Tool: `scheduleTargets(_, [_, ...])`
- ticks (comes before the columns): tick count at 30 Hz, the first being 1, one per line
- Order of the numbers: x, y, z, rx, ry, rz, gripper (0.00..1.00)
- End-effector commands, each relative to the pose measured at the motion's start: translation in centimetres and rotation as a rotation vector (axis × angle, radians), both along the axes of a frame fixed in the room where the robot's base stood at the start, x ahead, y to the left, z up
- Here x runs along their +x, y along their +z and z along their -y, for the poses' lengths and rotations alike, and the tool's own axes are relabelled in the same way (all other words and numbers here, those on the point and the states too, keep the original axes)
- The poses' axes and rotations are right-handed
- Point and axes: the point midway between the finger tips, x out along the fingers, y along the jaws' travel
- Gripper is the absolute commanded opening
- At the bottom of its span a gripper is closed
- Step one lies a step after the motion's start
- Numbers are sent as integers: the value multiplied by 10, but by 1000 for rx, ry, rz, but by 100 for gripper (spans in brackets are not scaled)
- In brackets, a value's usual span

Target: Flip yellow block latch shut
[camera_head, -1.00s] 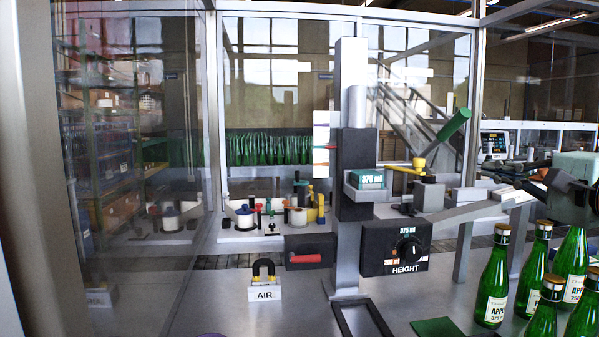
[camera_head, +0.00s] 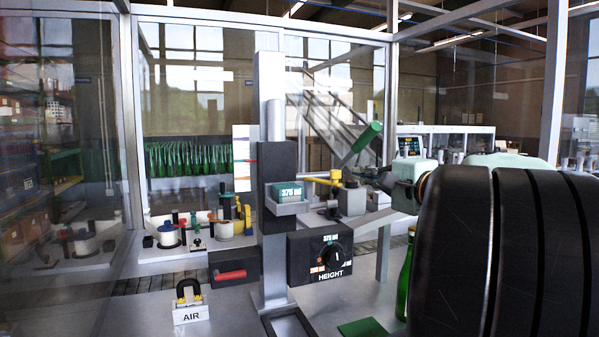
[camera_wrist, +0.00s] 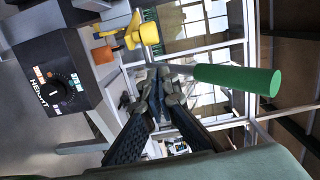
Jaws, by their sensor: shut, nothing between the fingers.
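The yellow latch (camera_head: 322,181) is a bar with a round knob, beside the dark column at the height of the teal 375 ml block. In the wrist view the yellow latch (camera_wrist: 141,32) shows at the top, beyond the fingers. My gripper (camera_head: 366,174) is just right of the knob, with a small apparent gap; contact is unclear. In the wrist view my gripper (camera_wrist: 158,74) is shut, its fingertips together and empty. The teal block (camera_head: 288,191) sits in a grey holder on the column.
A green-handled lever (camera_head: 367,137) rises close above my gripper and crosses right of the fingertips in the wrist view (camera_wrist: 235,79). The black HEIGHT box (camera_head: 318,256) is below. A green bottle (camera_head: 404,275) stands partly behind my arm. An AIR stand (camera_head: 190,312) is front left.

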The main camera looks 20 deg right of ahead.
Motion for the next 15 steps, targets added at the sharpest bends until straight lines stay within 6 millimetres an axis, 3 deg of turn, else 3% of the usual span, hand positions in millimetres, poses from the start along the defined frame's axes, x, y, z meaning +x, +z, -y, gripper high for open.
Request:
scheduleTargets(6, [3, 1, -20, -2, 0, 2, 0])
scheduleTargets(15, [3, 0, -23, -1, 0, 1, 0])
